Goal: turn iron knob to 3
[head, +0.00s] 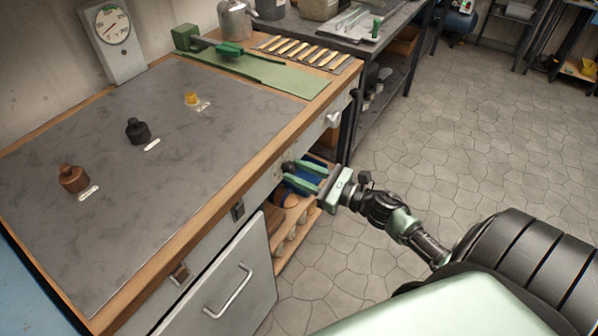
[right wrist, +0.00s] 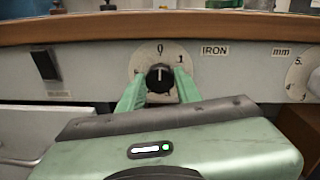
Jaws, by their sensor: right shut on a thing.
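The iron knob (right wrist: 160,77) is black and round, on a pale dial plate (right wrist: 149,57) in the bench's front panel beside an IRON label (right wrist: 214,50). Its white pointer line points up, at about the 0. A 1 shows to the right of the 0; the mark 3 is hidden behind my gripper. My right gripper (right wrist: 160,90) has its green fingers on either side of the knob and is shut on it. In the head view my right gripper (head: 287,174) reaches the bench front from the right, and the knob is hard to make out. My left gripper is not in view.
A second dial marked mm (right wrist: 300,80) is to the right on the panel. A black switch (right wrist: 45,64) is at left. The worktop (head: 200,145) holds brown, black and yellow pieces. A gauge (head: 112,28) stands at the back. Open floor (head: 430,140) lies at right.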

